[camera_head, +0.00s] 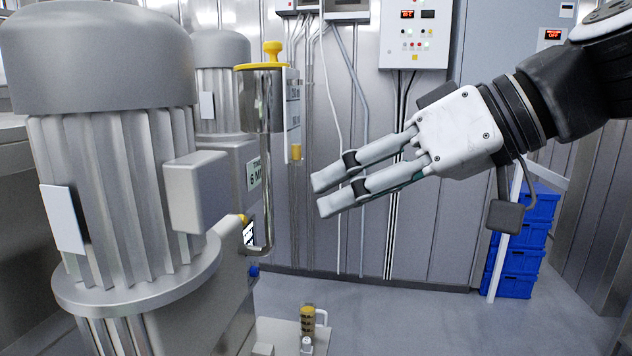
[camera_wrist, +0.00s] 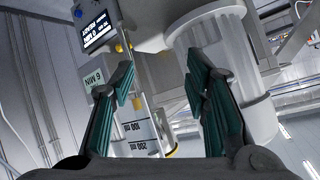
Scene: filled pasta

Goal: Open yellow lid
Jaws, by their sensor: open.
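The yellow lid (camera_head: 262,67) has a round knob on top and sits on a shiny metal cup (camera_head: 262,105), which is upright beside the large grey motor. My gripper (camera_head: 325,193) is open and empty. Its fingertips are to the right of the cup and lower than the lid, apart from both. In the wrist view, my open gripper (camera_wrist: 165,85) shows dark green finger pads, with a container with millilitre marks (camera_wrist: 138,132) seen between them. A thin yellow edge shows at that container's end, but I cannot tell whether it is the lid.
A large grey motor (camera_head: 110,150) fills the left, with a second motor (camera_head: 220,85) behind it. A bent metal pipe (camera_head: 268,205) runs below the cup. A control panel (camera_head: 415,35) hangs on the back wall. Blue crates (camera_head: 520,260) stand at the right.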

